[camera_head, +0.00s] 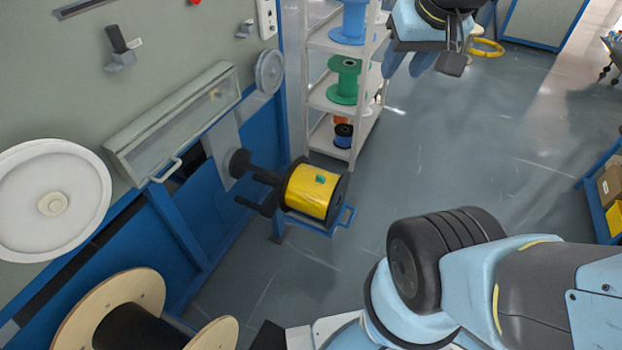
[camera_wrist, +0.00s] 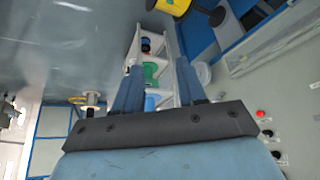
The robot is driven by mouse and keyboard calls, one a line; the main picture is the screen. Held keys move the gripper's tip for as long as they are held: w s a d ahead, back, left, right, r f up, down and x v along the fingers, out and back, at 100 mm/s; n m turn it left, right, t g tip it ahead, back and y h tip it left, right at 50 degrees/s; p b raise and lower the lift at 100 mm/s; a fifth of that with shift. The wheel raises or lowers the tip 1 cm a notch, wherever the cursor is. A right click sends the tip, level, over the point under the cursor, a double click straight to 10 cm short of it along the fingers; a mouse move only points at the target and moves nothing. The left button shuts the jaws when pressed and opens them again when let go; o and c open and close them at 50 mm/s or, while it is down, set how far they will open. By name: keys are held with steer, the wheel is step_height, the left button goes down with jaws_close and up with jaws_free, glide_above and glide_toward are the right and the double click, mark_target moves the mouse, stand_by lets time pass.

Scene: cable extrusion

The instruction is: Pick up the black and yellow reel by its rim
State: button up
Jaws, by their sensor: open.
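The black and yellow reel (camera_head: 312,192) is in the middle of the head view, yellow around its body with black flanges at its ends. A small green patch shows on the yellow. It sits at the end of black arms on the blue machine, beside a small blue frame. Part of the reel also shows at the top edge of the wrist view (camera_wrist: 172,6), cut off by the frame. My gripper (camera_wrist: 158,90) is open and empty, its two blue fingers spread apart. In the head view it is at the top, up and right of the reel and well apart from it.
A white shelf rack (camera_head: 312,100) with blue, green and small dark spools stands behind the reel. The grey and blue machine (camera_head: 190,125) fills the left, with a white wheel (camera_head: 52,200). A wooden reel (camera_head: 125,305) is at lower left. Grey floor (camera_head: 480,140) is clear right of the reel.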

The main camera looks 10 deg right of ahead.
steer(key=w+f+m+g, duration=0.1)
steer(key=w+f+m, duration=0.1)
steer(key=w+f, duration=0.6)
steer(key=m+g+h, duration=0.2)
steer(key=m, duration=0.3)
glide_above(340, 179)
steer(key=f, duration=2.9)
steer(key=a+f, duration=0.1)
steer(key=f, duration=1.3)
steer(key=shift+s+f, duration=0.15)
steer(key=shift+s, duration=0.1)
steer(key=shift+s+x, duration=0.2)
steer(key=shift+x, duration=1.15)
steer(key=shift+s+x, duration=0.2)
steer(key=shift+x, duration=1.1)
steer(key=shift+f, duration=0.1)
steer(key=shift+a, duration=0.1)
jaws_close()
